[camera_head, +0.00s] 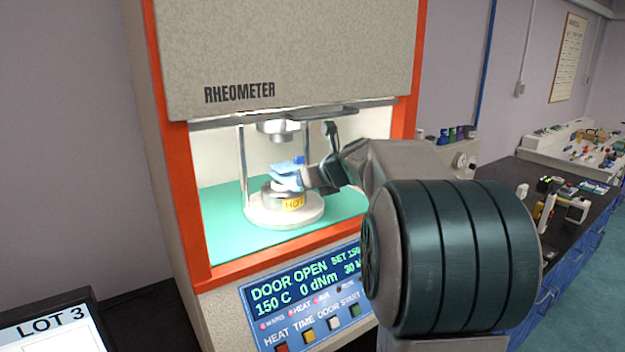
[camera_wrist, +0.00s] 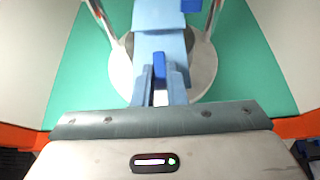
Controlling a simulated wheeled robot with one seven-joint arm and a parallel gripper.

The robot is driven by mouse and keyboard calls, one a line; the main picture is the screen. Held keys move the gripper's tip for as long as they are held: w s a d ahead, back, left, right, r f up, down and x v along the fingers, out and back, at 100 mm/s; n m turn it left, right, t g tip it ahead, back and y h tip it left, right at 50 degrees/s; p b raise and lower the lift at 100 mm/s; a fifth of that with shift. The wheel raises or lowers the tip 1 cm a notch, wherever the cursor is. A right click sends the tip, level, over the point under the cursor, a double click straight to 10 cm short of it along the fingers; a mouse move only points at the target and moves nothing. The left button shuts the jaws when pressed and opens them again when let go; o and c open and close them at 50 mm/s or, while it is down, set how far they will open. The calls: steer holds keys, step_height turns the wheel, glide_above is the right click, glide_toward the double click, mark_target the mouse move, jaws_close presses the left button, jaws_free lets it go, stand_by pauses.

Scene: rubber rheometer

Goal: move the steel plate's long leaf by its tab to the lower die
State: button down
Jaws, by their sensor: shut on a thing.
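The long leaf is a light-blue strip (camera_head: 284,180), seen bent over the lower die (camera_head: 270,203) in the head view. In the wrist view the leaf (camera_wrist: 160,16) runs from the top edge down to my gripper. Its darker blue tab (camera_wrist: 158,68) is between my fingers. My gripper (camera_head: 308,177) is shut on the tab, reaching into the chamber from the right. The lower die bears a yellow HOT label and stands on a white round base (camera_wrist: 206,72). I cannot tell whether the leaf touches the die. The steel plate is not recognisable in either view.
The orange-framed rheometer chamber is open, and its display (camera_head: 305,285) reads DOOR OPEN, 150 C. The upper die (camera_head: 278,128) hangs above, with bright columns (camera_head: 244,165) beside the dies. The green floor (camera_head: 222,225) is clear. Another dark-blue piece (camera_wrist: 191,5) shows at the wrist view's top.

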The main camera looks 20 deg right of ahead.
steer(key=shift+w+a, duration=0.15)
steer(key=shift+w, duration=0.4)
steer(key=shift+f+b, duration=0.6)
steer(key=shift+f, duration=0.35)
steer(key=c, duration=1.4)
jaws_free()
steer(key=s, duration=0.4)
steer(key=s+d, duration=0.1)
steer(key=s, duration=0.3)
steer(key=s+d+r+b, duration=0.1)
steer(key=s, duration=0.3)
steer(key=shift+d, duration=0.2)
